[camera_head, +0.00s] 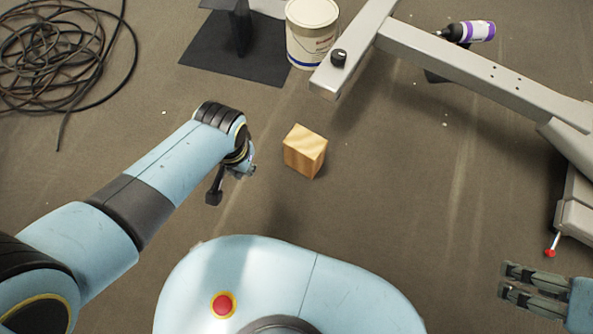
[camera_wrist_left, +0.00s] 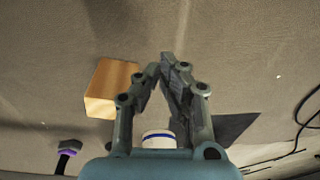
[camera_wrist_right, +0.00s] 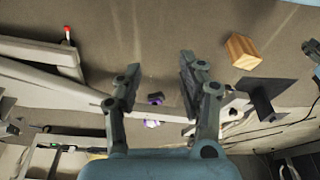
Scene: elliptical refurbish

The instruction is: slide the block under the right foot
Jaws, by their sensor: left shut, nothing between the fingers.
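The wooden block (camera_head: 305,150) stands alone on the floor near the middle of the head view. It also shows in the left wrist view (camera_wrist_left: 108,88) and the right wrist view (camera_wrist_right: 242,50). A grey machine bar (camera_head: 355,45) has its near end, with a black knob (camera_head: 338,58), beyond the block; the block is apart from it. Which end is the right foot, I cannot tell. My left gripper (camera_wrist_left: 163,68) is shut and empty, left of the block in the head view. My right gripper (camera_wrist_right: 160,62) is open and empty, far right of the block.
A white bucket (camera_head: 312,32) stands just left of the bar's near end, beside a black mat (camera_head: 215,62). A purple-labelled bottle (camera_head: 468,31) lies behind the long grey beam (camera_head: 470,68). A coiled cable (camera_head: 60,50) lies far left. The floor around the block is clear.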

